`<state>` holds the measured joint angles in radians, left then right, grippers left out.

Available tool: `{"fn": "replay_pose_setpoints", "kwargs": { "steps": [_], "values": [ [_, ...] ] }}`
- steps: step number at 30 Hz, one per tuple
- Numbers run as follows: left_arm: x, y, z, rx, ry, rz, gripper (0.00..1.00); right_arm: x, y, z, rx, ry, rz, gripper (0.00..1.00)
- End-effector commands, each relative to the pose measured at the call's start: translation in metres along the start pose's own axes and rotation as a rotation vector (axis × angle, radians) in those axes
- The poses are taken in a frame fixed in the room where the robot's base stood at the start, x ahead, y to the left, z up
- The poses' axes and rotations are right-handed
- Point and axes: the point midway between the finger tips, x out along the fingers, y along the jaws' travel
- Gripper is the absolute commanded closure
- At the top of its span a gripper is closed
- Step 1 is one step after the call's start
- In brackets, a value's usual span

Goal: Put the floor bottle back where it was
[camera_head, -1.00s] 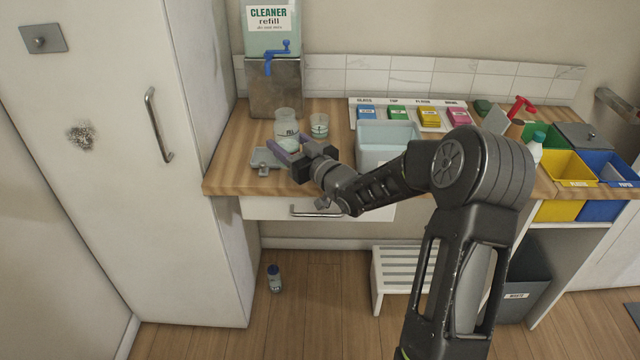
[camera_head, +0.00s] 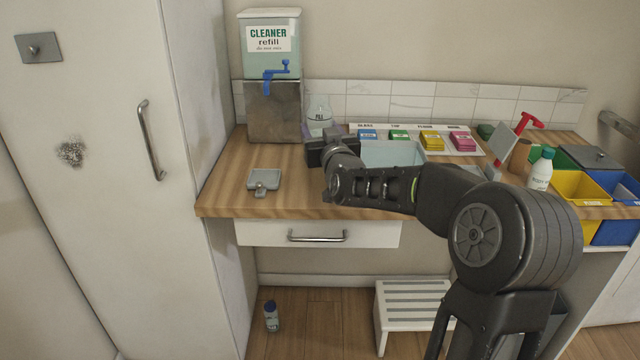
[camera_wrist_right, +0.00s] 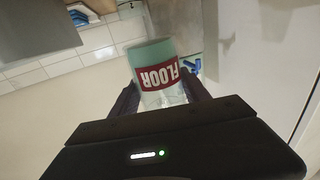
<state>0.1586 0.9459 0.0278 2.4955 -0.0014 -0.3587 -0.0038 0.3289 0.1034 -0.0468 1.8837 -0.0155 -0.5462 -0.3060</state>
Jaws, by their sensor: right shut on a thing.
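A small bottle with a blue cap (camera_head: 271,316) stands on the wooden floor below the drawer. My left gripper is not in view.
The cleaner dispenser (camera_head: 271,50) with a blue tap stands on a metal block (camera_head: 274,112). A grey hinged item (camera_head: 264,180) lies on the counter (camera_head: 225,185).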

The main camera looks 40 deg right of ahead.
Motion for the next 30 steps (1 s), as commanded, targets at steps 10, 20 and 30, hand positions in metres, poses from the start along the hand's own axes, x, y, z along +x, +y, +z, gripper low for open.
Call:
{"fn": "replay_pose_setpoints", "kwargs": {
  "steps": [10,20,30],
  "values": [
    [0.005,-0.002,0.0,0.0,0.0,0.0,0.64,0.0,0.0,0.053,-0.001,0.0,-0.001,1.0],
    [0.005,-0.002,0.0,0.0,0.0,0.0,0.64,0.0,0.0,0.058,0.0,0.003,-0.001,1.0],
    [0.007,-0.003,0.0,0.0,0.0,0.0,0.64,0.0,0.0,0.092,-0.001,0.001,-0.001,1.0]
  ]
}}
